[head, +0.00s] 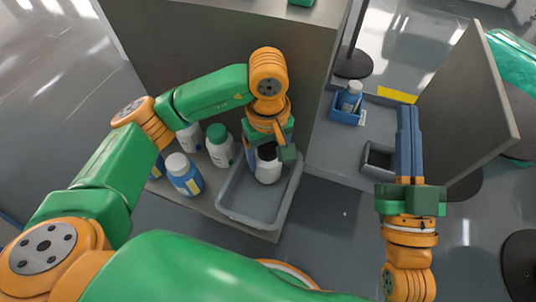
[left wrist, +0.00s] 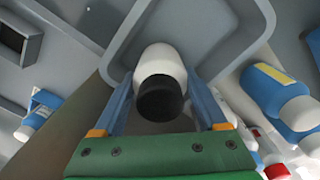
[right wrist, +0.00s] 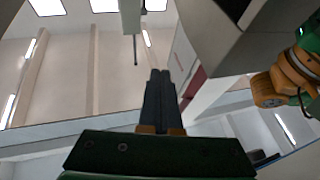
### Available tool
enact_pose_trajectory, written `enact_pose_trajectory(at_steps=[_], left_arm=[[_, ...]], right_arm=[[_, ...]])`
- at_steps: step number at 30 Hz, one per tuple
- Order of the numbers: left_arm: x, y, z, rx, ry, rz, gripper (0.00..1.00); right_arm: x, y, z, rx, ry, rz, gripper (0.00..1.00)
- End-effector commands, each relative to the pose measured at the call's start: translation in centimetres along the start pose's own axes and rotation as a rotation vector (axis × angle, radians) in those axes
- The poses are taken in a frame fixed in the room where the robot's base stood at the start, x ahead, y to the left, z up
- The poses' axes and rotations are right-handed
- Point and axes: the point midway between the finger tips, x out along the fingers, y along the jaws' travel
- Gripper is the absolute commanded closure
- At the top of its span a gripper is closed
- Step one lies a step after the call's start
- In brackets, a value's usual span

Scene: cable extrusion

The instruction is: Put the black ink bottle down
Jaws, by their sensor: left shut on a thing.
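The black ink bottle (head: 268,175), white with a black cap, is between the fingers of my left gripper (head: 274,158). In the left wrist view its white body (left wrist: 160,62) and black cap (left wrist: 160,99) sit between the two blue fingers, which are shut on it. The bottle is over or inside the grey tray (head: 222,196); whether its base touches the tray floor I cannot tell. The tray rim also shows in the left wrist view (left wrist: 262,18). My right gripper (head: 408,112) is shut and empty, away to the right; its fingers are together in the right wrist view (right wrist: 159,75).
A blue bottle with a white cap (head: 186,177), a green-capped bottle (head: 220,150) and another white bottle (head: 188,137) stand left of the tray. On the right table are a blue holder (head: 341,114) with a bottle, a small grey box (head: 377,158) and an upright panel (head: 468,110).

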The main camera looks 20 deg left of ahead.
Motion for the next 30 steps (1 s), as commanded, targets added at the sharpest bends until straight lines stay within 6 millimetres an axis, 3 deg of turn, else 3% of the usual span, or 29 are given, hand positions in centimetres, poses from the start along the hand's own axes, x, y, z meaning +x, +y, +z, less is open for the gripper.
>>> enact_pose_trajectory(at_steps=[24, 25, 27, 30], left_arm=[[0.2, 0.0, 0.0, 0.000, 0.000, 0.000, 0.96], [0.2, 0.0, 0.0, 0.000, 0.000, 0.000, 0.23], [0.2, 0.0, 0.0, 0.000, 0.000, 0.000, 0.04], [0.2, 0.0, 0.0, 0.000, 0.000, 0.000, 0.00]], right_arm=[[-0.1, -0.2, -1.8, -0.001, 0.098, -0.005, 1.00], [-0.1, -0.2, -1.9, -0.001, 0.104, -0.005, 1.00], [-0.1, -0.2, -2.1, -0.001, 0.111, -0.005, 1.00], [-0.1, -0.2, -2.1, -0.001, 0.111, -0.005, 1.00]])
